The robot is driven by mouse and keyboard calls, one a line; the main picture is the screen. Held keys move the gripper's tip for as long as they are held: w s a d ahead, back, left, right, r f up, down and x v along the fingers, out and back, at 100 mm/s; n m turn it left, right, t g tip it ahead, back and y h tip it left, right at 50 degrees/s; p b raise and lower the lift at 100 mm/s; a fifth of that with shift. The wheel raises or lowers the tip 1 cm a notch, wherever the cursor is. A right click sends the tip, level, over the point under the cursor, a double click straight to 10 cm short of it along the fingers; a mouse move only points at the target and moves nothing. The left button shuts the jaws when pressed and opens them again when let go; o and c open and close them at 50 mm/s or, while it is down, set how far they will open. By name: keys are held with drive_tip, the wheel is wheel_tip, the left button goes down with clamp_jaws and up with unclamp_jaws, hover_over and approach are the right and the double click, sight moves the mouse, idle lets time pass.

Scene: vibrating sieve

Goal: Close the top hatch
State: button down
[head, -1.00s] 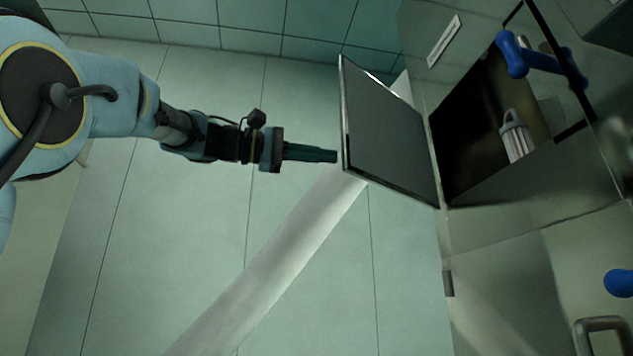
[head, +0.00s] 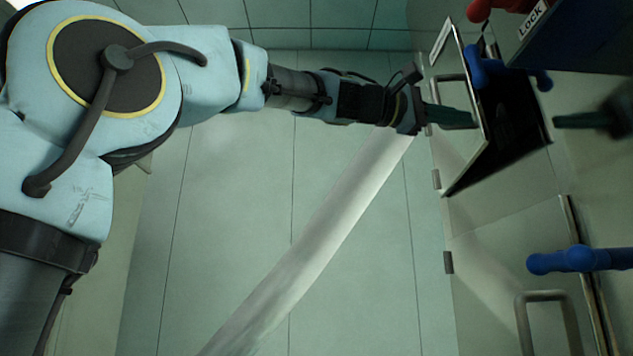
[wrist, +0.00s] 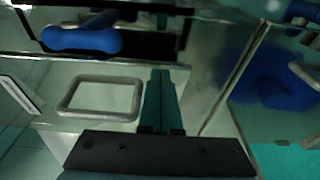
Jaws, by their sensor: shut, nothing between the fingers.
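The top hatch (head: 470,140) is a shiny metal door on the cabinet at the right of the head view. It stands partly open, with the dark opening (head: 520,125) showing beyond its edge. Its outer face carries a loop handle, which also shows in the wrist view (wrist: 103,79). My gripper (head: 470,118) is shut and empty, its fingertips at the outer face of the hatch. In the wrist view the shut fingers (wrist: 160,90) reach over the hatch panel beside the handle. Whether they touch it I cannot tell for certain.
A blue latch handle (head: 487,68) sits by the opening, also in the wrist view (wrist: 80,40). Another blue handle (head: 575,260) and a loop handle (head: 545,297) are on the cabinet below. A red handle (head: 500,6) is at the top. The floor at left is open.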

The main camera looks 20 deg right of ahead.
sight(481, 116)
drive_tip(key=shift+s+d+p, duration=0.2)
drive_tip(key=shift+s+d, duration=0.45)
drive_tip(key=shift+d, duration=0.35)
drive_tip(key=shift+s+d+p, duration=0.15)
drive_tip(key=shift+s+d, duration=0.45)
drive_tip(key=shift+d, duration=0.35)
drive_tip(key=shift+w+a, duration=0.1)
